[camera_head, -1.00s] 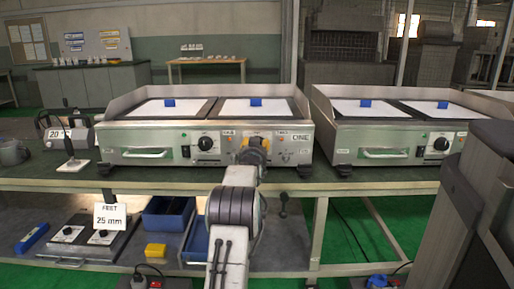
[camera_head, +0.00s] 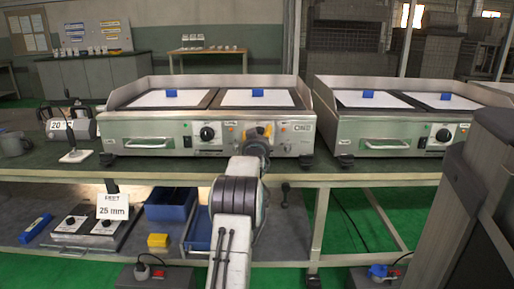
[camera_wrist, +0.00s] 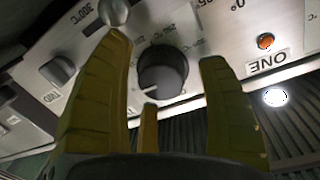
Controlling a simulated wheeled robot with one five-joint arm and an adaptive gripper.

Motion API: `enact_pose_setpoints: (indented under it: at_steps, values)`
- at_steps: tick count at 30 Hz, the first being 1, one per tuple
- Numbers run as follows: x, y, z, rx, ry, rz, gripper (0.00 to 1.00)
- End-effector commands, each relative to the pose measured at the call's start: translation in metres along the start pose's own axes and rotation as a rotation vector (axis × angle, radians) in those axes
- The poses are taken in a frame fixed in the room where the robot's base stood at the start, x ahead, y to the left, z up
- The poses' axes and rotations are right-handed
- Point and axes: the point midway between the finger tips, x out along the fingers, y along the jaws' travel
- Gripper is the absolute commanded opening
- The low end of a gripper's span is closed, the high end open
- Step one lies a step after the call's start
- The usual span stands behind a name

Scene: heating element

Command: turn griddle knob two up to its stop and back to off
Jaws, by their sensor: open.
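The griddle (camera_head: 165,125) on the left of the bench has a black knob (camera_head: 207,134) on its front. My gripper (camera_head: 258,134) reaches its right half and hides the second knob. In the wrist view that round black knob (camera_wrist: 163,72) is between my yellow-green fingers (camera_wrist: 170,85), which are open with a gap on both sides. Its pale pointer mark points to the lower left of that picture.
A second griddle (camera_head: 385,130) stands to the right across a narrow gap. A 20-marked item (camera_head: 58,126) and a small stand (camera_head: 75,155) are at the left.

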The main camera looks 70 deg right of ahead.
Motion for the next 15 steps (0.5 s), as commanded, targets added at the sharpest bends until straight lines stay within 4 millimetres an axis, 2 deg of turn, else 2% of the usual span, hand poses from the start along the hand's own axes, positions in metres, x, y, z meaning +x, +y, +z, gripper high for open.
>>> enact_pose_setpoints:
  at_steps: [13, 15]
  values:
    - [0.0001, 0.0015, 0.0001, -0.458, 0.039, 0.002, 0.68]
    - [-0.0065, 0.0002, -0.0046, -0.457, 0.036, 0.001, 0.68]
